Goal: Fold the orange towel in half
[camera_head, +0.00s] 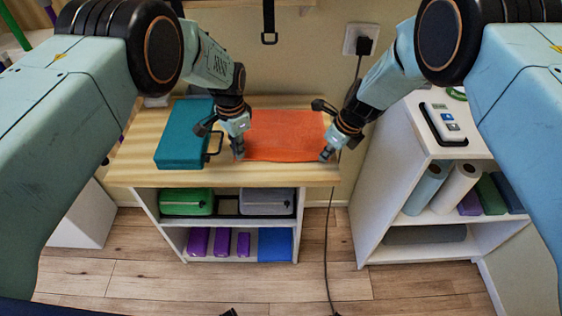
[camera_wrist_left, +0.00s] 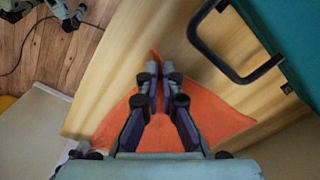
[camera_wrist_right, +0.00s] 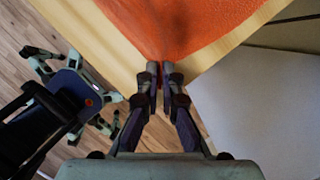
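The orange towel (camera_head: 286,134) lies spread on the wooden tabletop, with its front edge running between my two grippers. My left gripper (camera_head: 239,152) is at the towel's front left corner. In the left wrist view its fingers (camera_wrist_left: 157,78) are closed together with a bit of the towel (camera_wrist_left: 218,118) pinched between them. My right gripper (camera_head: 327,154) is at the front right corner. In the right wrist view its fingers (camera_wrist_right: 160,70) are closed on the towel's edge, and the towel (camera_wrist_right: 185,25) creases just beyond them.
A teal case (camera_head: 184,135) with a black handle lies just left of the towel, close to my left gripper. The wooden tabletop (camera_head: 225,174) is bare in front of the towel. A white shelf (camera_head: 385,205) with rolls stands to the right, and a black cable (camera_head: 329,240) hangs between.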

